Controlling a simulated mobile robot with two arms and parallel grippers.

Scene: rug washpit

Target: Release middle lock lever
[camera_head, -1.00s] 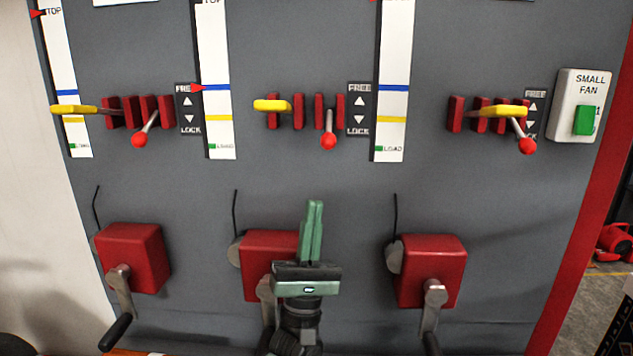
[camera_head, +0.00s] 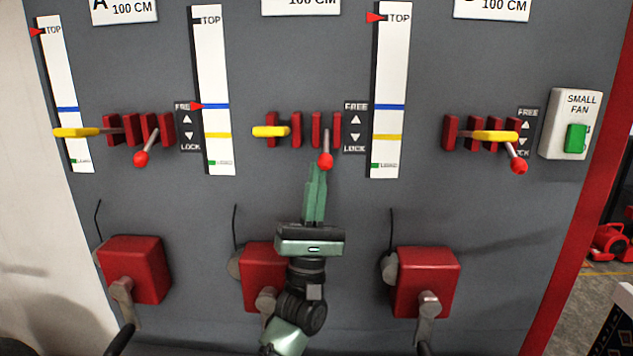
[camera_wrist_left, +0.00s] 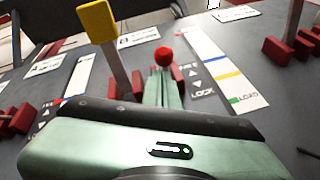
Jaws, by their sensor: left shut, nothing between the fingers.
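The middle lock lever has a red ball knob (camera_head: 325,160) on a thin rod that hangs down from red brackets (camera_head: 316,130), beside the LOCK end of a FREE/LOCK plate (camera_head: 355,127). My left gripper (camera_head: 316,172) points up with its green fingers shut and empty. Its tips are just below and slightly left of the knob in the head view; I cannot tell if they touch. In the left wrist view the knob (camera_wrist_left: 163,57) shows just beyond the fingertips. My right gripper is not in view.
A yellow handle (camera_head: 271,132) sits left of the middle lever. The left lever's knob (camera_head: 141,159) and right lever's knob (camera_head: 519,166) also hang down. Red winch boxes (camera_head: 136,268) with cranks are below. A small fan switch (camera_head: 572,124) is at right.

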